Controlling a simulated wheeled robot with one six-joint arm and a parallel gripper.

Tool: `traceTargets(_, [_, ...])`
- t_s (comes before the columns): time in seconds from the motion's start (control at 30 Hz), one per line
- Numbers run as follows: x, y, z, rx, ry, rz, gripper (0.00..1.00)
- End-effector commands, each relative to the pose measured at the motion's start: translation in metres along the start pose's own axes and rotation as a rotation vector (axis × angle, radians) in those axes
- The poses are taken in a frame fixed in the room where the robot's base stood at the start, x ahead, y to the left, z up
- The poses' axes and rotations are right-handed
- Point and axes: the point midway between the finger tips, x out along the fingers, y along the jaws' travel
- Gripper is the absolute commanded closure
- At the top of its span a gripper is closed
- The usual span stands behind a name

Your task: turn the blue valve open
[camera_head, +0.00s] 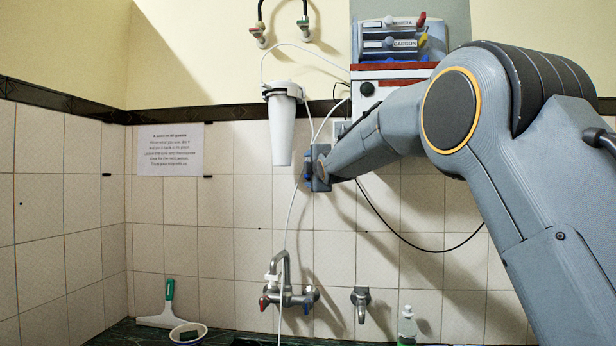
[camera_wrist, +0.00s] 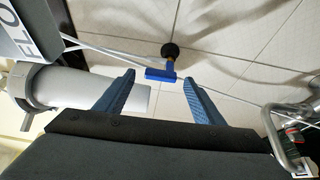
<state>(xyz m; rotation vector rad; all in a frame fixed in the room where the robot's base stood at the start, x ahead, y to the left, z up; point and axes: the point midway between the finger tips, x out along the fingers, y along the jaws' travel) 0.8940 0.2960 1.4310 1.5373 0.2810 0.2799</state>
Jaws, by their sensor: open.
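The blue valve (camera_wrist: 160,74) has a short blue bar handle on a brass-coloured stem with a round black base, on the tiled wall. In the wrist view it appears between and slightly beyond my fingertips. My gripper (camera_wrist: 159,79) is open, with one blue finger on each side of the handle and nothing held. Its exact distance from the handle is hard to tell. In the head view my gripper (camera_head: 309,168) is at the wall, right of the white filter housing (camera_head: 282,128). I cannot make out the valve there; my gripper seems to cover it.
A thin white tube (camera_head: 291,222) hangs beside my gripper. Below is a mixer tap (camera_head: 284,280) with red and blue handles, and a second tap (camera_head: 361,303). The purifier box (camera_head: 391,72) is above.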

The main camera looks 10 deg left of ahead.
Motion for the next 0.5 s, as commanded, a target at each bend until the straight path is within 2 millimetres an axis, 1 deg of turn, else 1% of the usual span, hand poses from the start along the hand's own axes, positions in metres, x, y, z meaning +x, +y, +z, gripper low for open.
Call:
traceTargets(0.03, [-0.007, -0.001, 0.0, 0.0, 0.0, 0.001, 0.38])
traceTargets(0.2, [-0.024, -0.001, 0.0, 0.001, 0.0, 0.0, 0.38])
traceTargets(0.33, [-0.031, -0.001, 0.0, 0.001, 0.0, 0.0, 0.38])
traceTargets(0.5, [-0.033, 0.0, 0.0, 0.0, 0.0, 0.0, 0.38])
